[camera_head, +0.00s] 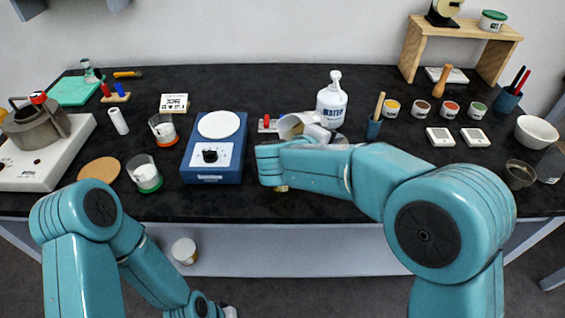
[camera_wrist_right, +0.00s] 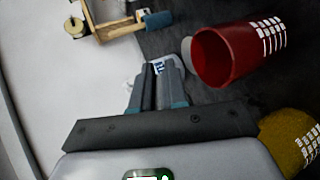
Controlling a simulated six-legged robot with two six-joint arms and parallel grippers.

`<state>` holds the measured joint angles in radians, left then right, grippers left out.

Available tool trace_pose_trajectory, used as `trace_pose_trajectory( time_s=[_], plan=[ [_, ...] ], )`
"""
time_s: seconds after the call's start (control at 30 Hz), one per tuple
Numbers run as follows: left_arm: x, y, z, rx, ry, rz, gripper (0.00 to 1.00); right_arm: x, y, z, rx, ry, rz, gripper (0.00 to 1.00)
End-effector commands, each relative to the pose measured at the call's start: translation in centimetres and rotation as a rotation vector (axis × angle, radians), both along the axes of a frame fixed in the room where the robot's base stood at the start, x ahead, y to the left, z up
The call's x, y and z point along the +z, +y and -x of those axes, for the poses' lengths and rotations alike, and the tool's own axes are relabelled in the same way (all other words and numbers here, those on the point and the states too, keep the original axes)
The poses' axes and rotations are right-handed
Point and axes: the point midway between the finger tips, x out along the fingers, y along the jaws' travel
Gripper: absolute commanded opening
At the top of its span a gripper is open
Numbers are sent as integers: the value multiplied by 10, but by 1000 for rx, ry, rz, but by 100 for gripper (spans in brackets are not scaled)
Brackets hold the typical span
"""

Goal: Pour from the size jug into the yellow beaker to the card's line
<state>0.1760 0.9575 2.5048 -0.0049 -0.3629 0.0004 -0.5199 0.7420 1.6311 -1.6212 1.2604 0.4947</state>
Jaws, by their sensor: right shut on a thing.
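The white size jug (camera_head: 296,123) is tilted, its mouth toward the left, just beyond my right forearm in the head view. My right gripper (camera_wrist_right: 160,75) is shut on it; the forearm hides the grip in the head view. Between the fingers the wrist view shows a white surface with blue lettering. The yellow beaker (camera_wrist_right: 288,142), with white marks, is at the lower right of the wrist view; only a yellowish sliver (camera_head: 283,188) shows below my forearm in the head view.
A red vessel (camera_wrist_right: 213,58) with white marks is close to the right fingers. A white water bottle (camera_head: 331,103) stands behind the jug. Small pots, scales and a wooden shelf (camera_head: 462,31) are on the right.

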Motion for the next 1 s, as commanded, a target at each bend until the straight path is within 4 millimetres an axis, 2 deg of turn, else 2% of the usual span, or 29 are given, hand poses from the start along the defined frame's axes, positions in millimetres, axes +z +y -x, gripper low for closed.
trace_pose_trajectory(
  time_s=[1.0],
  plan=[
    [-17, 0, 0, 0, 0, 0, 44, -4, 1, 1, -1, -78, 60, 0]
  ],
)
